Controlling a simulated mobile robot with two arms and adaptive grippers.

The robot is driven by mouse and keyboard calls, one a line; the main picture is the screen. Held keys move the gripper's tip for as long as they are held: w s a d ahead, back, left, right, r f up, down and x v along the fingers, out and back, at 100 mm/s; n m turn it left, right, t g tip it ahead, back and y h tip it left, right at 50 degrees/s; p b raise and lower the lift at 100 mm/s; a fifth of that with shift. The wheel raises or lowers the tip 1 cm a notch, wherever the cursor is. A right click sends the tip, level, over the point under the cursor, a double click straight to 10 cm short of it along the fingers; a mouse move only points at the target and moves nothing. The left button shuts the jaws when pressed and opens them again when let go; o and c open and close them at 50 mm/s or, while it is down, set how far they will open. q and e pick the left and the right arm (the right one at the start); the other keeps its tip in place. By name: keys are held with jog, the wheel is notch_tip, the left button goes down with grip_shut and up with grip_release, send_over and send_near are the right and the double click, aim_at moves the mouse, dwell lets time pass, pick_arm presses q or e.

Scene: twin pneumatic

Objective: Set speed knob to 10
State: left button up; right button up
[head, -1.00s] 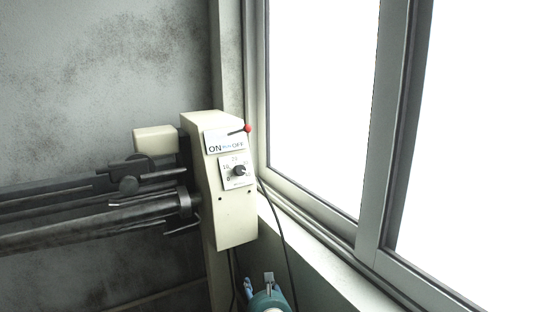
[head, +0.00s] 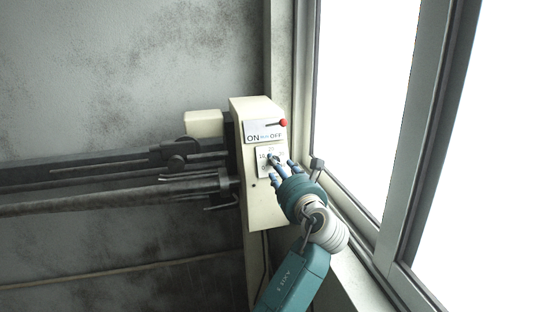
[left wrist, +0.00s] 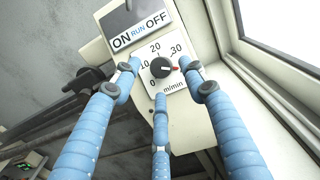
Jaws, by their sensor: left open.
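The speed knob (left wrist: 160,67) is black and round, on a white dial plate (left wrist: 170,84) marked 0, 10, 20, 30 and m/min. Its red mark points right and slightly down in the left wrist view, past the 30. My left gripper (head: 278,164) has three blue fingers, spread open in front of the dial. In the left wrist view two fingertips lie on either side of the knob and the third below it. I cannot tell whether any finger touches it. In the head view the fingers partly cover the dial. My right gripper is not in view.
An ON/RUN/OFF plate (head: 265,132) with a red-tipped lever (head: 283,123) sits just above the dial on the cream control box (head: 262,208). Dark machine rails (head: 110,195) run left. A window frame (head: 395,150) and sill stand close on the right.

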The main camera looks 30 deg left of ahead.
pick_arm(q)
jog(key=x, duration=0.2)
jog(key=shift+w+a+p, duration=0.2)
jog(key=shift+p, duration=0.1)
jog(key=c, duration=1.1)
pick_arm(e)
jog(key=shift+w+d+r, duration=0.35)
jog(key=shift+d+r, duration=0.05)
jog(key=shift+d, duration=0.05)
